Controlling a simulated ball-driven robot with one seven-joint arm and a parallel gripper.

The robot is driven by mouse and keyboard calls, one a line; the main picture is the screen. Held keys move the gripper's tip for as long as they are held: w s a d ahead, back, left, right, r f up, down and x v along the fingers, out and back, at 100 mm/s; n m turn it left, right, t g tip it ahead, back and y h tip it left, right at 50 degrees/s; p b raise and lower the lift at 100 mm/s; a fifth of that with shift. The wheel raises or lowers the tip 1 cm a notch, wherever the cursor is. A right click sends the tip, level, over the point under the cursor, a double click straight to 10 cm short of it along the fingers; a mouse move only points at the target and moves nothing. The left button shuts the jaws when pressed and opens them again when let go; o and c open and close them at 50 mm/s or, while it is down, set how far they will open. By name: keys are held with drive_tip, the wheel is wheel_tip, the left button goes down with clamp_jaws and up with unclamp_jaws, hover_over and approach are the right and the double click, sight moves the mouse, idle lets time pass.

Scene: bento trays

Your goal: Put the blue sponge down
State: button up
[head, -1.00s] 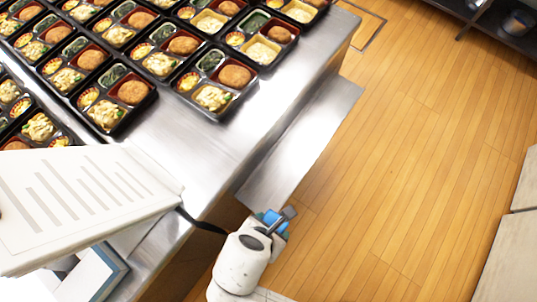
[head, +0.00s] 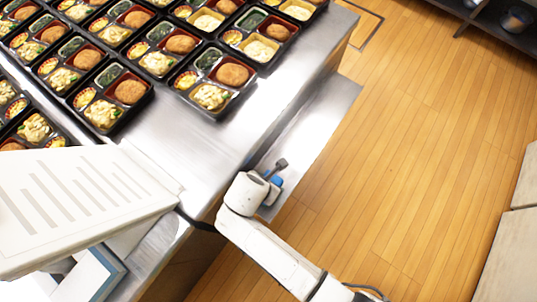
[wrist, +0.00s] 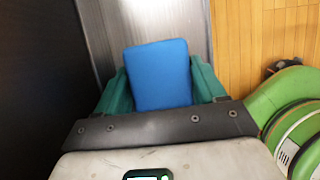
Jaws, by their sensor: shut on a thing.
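The blue sponge (wrist: 158,75) is held between the green fingers of my gripper (wrist: 160,88) in the wrist view. Its broad flat face shows. In the head view only a small blue part of the sponge (head: 277,181) shows at the end of my arm, beside my gripper (head: 273,174). My gripper is over the low metal ledge (head: 318,122) along the counter's side. I cannot tell whether the sponge touches the ledge.
The steel counter (head: 185,140) stands left of my gripper, higher than the ledge, with several filled bento trays (head: 215,82) on it. A white lined panel (head: 75,200) is at lower left. The wooden floor (head: 420,150) at right is open. Dark shelving (head: 495,25) is at upper right.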

drive_tip(key=shift+f, duration=0.8)
drive_tip(key=shift+f, duration=0.15)
drive_tip(key=o, duration=0.9)
drive_tip(key=shift+o, duration=0.2)
drive_tip(key=v, duration=0.5)
drive_tip(key=shift+s+r+p, duration=0.15)
drive_tip(key=shift+r+p, duration=0.15)
drive_tip(key=shift+r, duration=0.05)
drive_tip(key=s+a+b, duration=0.2)
drive_tip(key=s+a, duration=0.5)
drive_tip(key=s, duration=0.2)
drive_tip(key=shift+s+a+f, duration=0.15)
drive_tip(key=shift+s+f, duration=0.05)
